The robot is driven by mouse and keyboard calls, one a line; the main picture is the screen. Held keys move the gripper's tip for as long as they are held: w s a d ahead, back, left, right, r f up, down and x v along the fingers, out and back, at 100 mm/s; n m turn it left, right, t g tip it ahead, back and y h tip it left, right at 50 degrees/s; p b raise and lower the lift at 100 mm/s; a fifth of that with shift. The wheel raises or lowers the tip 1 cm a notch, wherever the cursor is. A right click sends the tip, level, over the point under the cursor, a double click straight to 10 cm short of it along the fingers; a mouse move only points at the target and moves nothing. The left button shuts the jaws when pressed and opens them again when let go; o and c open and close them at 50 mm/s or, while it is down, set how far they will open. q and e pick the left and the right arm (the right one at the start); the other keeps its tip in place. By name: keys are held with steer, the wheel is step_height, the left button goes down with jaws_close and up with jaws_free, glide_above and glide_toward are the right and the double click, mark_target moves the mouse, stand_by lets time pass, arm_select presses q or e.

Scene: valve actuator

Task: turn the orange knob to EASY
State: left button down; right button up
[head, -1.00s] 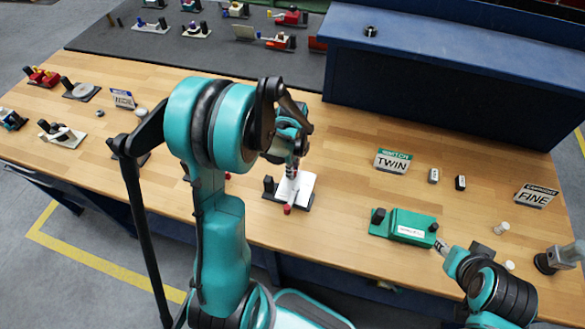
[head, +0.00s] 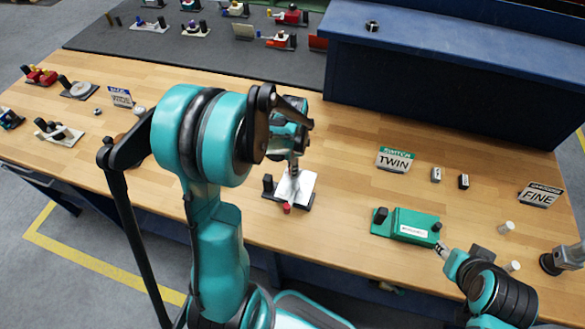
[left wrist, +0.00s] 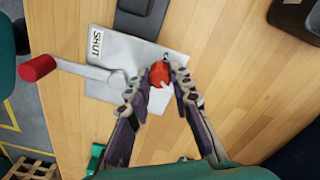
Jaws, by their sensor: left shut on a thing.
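The orange knob (left wrist: 158,73) sits on a white plate (left wrist: 103,88), seen in the left wrist view. My left gripper (left wrist: 160,82) is shut on the knob, one finger on each side. The plate carries a "SHUT" label and a grey lever with a red end (left wrist: 38,68). No EASY mark is readable. In the head view the plate (head: 305,184) lies mid-table, with my left gripper (head: 294,166) over it, hiding the knob; the red end (head: 287,208) shows at its front. My right gripper (head: 441,249) is beside a green box; its jaws are too small to judge.
The green box (head: 412,226) stands right of the plate. Behind it are a "TWIN" sign (head: 395,159) and small blocks. A "FINE" sign (head: 539,195) stands far right. A blue raised bench (head: 440,90) borders the back. Wood around the plate's right side is clear.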

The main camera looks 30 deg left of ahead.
arm_select(q)
steer(key=n+b, duration=0.1)
steer(key=n, duration=0.4)
steer(key=shift+n, duration=0.3)
steer(key=n+b, duration=0.1)
steer(key=n, duration=1.1)
steer(key=shift+d+n+b, duration=0.1)
steer(key=shift+n+b, duration=0.2)
steer(key=shift+b, duration=0.05)
steer(key=n, duration=0.5)
steer(key=shift+n, duration=0.3)
steer(key=c, duration=1.3)
jaws_free()
steer(key=shift+r, duration=0.1)
